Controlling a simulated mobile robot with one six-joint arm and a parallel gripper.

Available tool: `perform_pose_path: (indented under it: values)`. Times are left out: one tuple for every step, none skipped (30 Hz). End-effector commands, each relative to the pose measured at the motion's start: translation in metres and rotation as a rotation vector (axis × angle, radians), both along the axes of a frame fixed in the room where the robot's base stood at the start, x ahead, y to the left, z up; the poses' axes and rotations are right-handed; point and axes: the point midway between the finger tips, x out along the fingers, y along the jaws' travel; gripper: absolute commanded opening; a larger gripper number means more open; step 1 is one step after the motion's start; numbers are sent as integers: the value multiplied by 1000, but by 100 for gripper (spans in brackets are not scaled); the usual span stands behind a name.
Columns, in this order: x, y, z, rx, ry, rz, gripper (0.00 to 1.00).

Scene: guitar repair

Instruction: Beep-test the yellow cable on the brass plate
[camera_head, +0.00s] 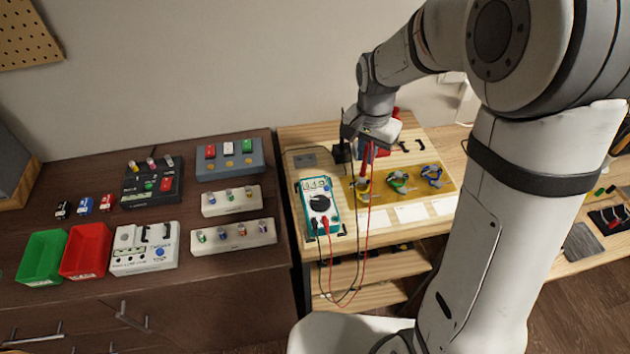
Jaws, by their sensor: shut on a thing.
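The brass plate (447,185) lies on the light wooden bench. The yellow cable (362,188) is coiled at the plate's left end, with a green cable (398,182) and a blue cable (432,176) to its right. A teal multimeter (320,204) stands left of the plate, with a red and a black lead hanging from its front. My gripper (369,144) is shut on a red probe (366,160), above the yellow cable. The probe points down; I cannot tell whether its tip touches the cable or plate. The display is too small to read surely.
White cards (411,213) lie in front of the plate. A black block (341,153) stands behind the multimeter. The dark cabinet (235,293) at left carries a green bin (42,257), a red bin (87,250) and several pedals and racks. The leads hang over the bench's front edge.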

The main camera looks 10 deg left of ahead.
Motion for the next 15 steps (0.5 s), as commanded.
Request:
perform_pose_path:
  values:
    - [0, 0, 8, 0, -1, 0, 0]
    - [0, 0, 11, 0, -1, 0, 0]
    - [0, 0, 15, 0, -1, 0, 0]
    - [0, 0, 18, 0, -1, 0, 0]
    - [0, 0, 21, 0, -1, 0, 0]
    - [0, 0, 24, 0, -1, 0, 0]
    - [0, 0, 27, 0, -1, 0, 0]
    - [0, 0, 30, 0, -1, 0, 0]
    - [0, 0, 33, 0, -1, 0, 0]
    - [0, 0, 36, 0, -1, 0, 0]
    - [1, 0, 39, 0, -2, 0, 0]
    - [1, 0, 42, 1, -3, 0, 0]
    - [1, 0, 45, 1, -3, 0, 0]
    - [1, 0, 48, 1, -3, 0, 0]
    - [1, 0, 51, 0, -2, 0, 0]
